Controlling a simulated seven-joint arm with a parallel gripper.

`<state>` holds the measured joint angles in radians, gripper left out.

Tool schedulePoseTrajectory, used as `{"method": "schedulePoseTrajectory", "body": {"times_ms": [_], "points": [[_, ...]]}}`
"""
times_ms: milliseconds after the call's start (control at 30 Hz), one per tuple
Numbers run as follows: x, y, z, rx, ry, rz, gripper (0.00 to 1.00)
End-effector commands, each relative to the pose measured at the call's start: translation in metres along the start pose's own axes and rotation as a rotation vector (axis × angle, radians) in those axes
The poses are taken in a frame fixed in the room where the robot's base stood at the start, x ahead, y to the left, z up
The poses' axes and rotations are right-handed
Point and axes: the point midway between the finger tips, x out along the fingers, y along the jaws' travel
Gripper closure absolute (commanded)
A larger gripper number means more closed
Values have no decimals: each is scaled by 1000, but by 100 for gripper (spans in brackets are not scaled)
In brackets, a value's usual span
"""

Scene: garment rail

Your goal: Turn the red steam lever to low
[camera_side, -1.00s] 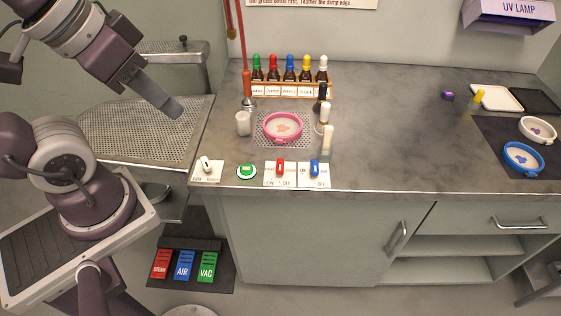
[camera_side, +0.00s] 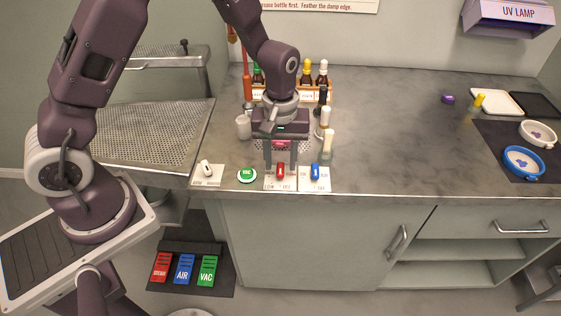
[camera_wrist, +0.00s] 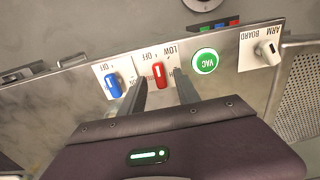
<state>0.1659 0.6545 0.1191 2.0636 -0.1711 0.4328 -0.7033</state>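The red steam lever (camera_side: 281,171) stands on its white label plate at the counter's front edge. In the wrist view the lever (camera_wrist: 159,75) shows between the tips of my two fingers, with LOW and OFF printed by it. Its exact setting is unclear. My gripper (camera_side: 281,164) points down over the plate, open, with one finger on each side of the lever. In the wrist view my gripper (camera_wrist: 159,88) has visible gaps between fingers and lever.
A blue lever (camera_side: 315,172) stands close on the right. A green VAC button (camera_side: 247,175) and a white arm-board lever (camera_side: 206,167) are on the left. Small bottles (camera_side: 328,143) stand just behind on the right. The counter's right middle is clear.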

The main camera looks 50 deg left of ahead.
Motion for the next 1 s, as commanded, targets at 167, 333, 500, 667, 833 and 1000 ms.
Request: {"method": "schedulePoseTrajectory", "body": {"times_ms": [167,333,500,667,833,1000], "points": [[12,0,0,1,-1,0,62],[12,0,0,1,-1,1,62],[12,0,0,2,0,1,91],[12,0,0,2,0,1,100],[12,0,0,11,-1,1,100],[12,0,0,65,-1,1,100]]}}
